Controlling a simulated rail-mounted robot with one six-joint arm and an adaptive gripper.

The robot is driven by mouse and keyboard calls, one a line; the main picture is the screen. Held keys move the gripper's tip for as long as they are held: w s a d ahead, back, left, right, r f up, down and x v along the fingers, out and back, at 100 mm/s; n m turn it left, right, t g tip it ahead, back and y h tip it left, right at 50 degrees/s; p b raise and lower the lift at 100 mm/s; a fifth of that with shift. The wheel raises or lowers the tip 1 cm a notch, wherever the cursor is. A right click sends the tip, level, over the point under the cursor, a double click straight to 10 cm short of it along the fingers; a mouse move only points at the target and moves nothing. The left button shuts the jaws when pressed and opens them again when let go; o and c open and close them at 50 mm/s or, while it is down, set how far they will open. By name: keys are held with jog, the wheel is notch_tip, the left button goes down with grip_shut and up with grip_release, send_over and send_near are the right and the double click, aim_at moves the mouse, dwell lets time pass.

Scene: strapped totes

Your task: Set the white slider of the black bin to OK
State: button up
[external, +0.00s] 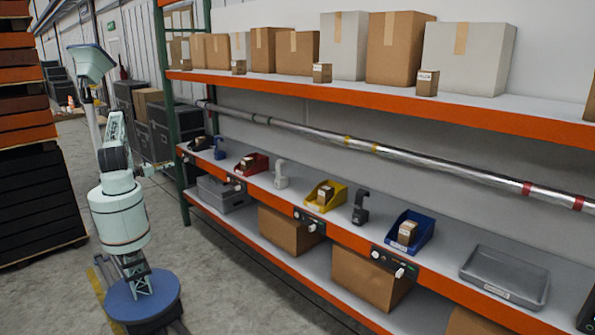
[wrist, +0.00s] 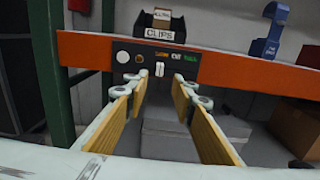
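The black bin (wrist: 160,28), with a CLIPS label and a small box in it, sits on the shelf above a black control panel (wrist: 148,58) in the wrist view. In the external view the black bin (external: 200,143) is at the shelf's far left end; my gripper is hard to make out there.
A green rack post (wrist: 52,75) stands left of the panel. A grey tote (wrist: 200,142) is below the orange shelf beam (wrist: 255,77). A blue device (wrist: 268,38) stands right of the bin. Red (external: 252,163), yellow (external: 327,194) and blue (external: 410,232) bins line the shelf.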

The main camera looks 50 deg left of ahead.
aim_at(186, 160)
jog(key=w+a, duration=0.1)
jog(key=w, duration=1.1)
jog(key=shift+w+a, duration=0.25)
jog(key=shift+w, duration=0.15)
jog(key=shift+c, duration=0.9)
grip_shut()
